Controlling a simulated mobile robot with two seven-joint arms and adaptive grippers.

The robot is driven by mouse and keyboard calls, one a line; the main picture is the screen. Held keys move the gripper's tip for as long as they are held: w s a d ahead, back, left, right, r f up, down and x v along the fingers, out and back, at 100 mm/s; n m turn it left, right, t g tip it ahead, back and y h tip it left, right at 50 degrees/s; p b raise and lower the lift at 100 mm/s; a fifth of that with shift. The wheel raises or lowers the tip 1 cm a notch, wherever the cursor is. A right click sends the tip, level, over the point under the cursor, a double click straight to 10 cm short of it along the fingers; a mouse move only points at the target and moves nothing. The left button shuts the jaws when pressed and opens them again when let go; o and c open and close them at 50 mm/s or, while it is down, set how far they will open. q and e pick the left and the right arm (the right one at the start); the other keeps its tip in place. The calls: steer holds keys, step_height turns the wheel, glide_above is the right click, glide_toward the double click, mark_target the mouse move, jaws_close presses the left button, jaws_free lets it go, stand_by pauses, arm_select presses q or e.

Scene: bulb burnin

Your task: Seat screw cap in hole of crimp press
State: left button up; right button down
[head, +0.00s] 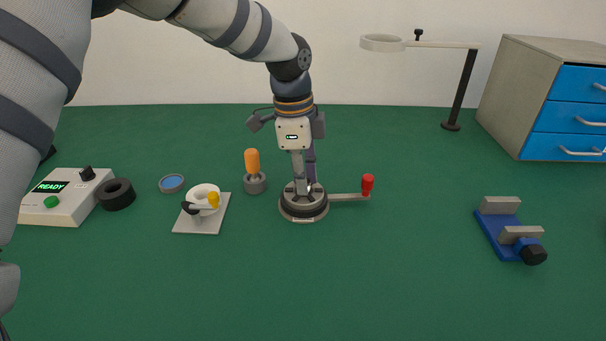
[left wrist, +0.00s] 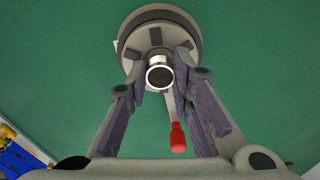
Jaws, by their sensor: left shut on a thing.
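The crimp press (head: 303,210) is a round grey and dark base on the green table, with a lever ending in a red knob (head: 367,184) to its right. My left gripper (head: 304,188) points down over the middle of the press. In the left wrist view its fingertips are closed on the screw cap (left wrist: 159,75), a small shiny metal ring with a dark opening. The press (left wrist: 125,35) shows just beyond the cap, and its hole is hidden. I cannot tell whether the cap touches the press. My right gripper is out of view.
Left of the press are an orange-handled tool (head: 252,161) in a grey holder, a white plate (head: 184,226) bearing a yellow-knobbed clamp, a blue dish (head: 172,183), a black ring (head: 117,195) and a READY box (head: 50,214). A blue vise (head: 510,238) stands right. The front is clear.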

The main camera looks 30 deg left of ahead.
arm_select(q)
steer(key=shift+f, duration=0.45)
stand_by(0.4)
steer(key=shift+r, duration=0.3)
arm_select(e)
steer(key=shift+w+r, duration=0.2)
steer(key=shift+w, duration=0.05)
arm_select(q)
steer(key=shift+f, duration=0.3)
stand_by(0.6)
steer(key=shift+r+p, duration=0.25)
steer(key=shift+p, duration=0.1)
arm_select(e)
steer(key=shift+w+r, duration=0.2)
arm_select(q)
steer(key=shift+f, duration=0.25)
stand_by(0.8)
steer(key=shift+r, duration=0.25)
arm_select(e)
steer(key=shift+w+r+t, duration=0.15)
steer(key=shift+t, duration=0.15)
arm_select(q)
steer(key=o, duration=0.7)
steer(key=shift+o, duration=0.2)
